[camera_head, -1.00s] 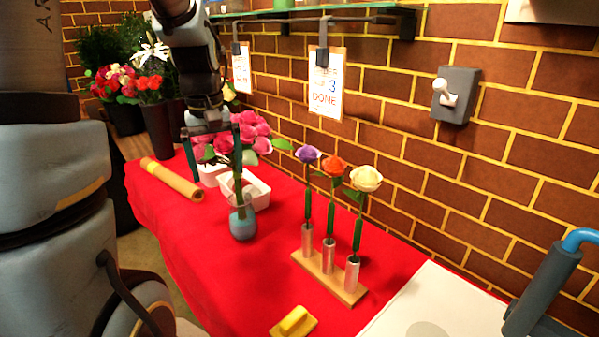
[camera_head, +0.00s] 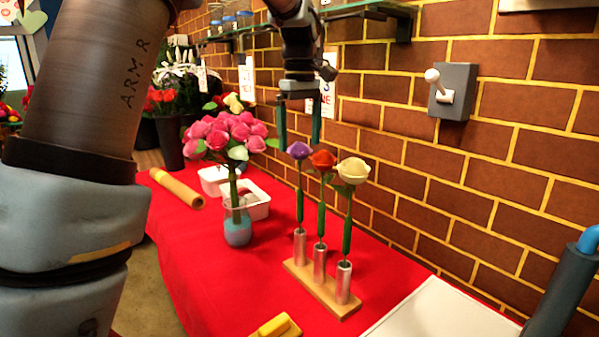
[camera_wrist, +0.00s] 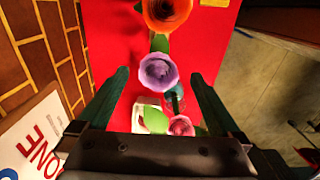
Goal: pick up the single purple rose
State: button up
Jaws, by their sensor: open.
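The single purple rose (camera_head: 299,150) stands upright in the leftmost metal tube of a wooden stand (camera_head: 316,283). Its bloom also shows in the wrist view (camera_wrist: 158,72), between and beyond my fingertips. My gripper (camera_head: 299,140) points downward with its two green fingers apart, empty, just above and around the purple bloom's level in the head view. In the wrist view my gripper (camera_wrist: 160,82) has a finger on each side of the bloom, not visibly touching it. The orange rose (camera_head: 322,160) and cream rose (camera_head: 353,170) stand in the other tubes.
A vase (camera_head: 237,227) of pink roses (camera_head: 222,136) stands left of the stand, near white bins (camera_head: 257,203). The brick wall (camera_head: 400,150) and a shelf (camera_head: 370,12) are close behind. A yellow block (camera_head: 274,327) lies in front on the red cloth.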

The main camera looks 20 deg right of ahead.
aim_at(300, 191)
jog(key=f+p, duration=0.2)
jog(key=f, duration=0.7)
jog(key=shift+w+f, duration=0.2)
jog(key=c, duration=1.3)
jog(key=shift+o, duration=0.2)
jog(key=shift+r, duration=0.1)
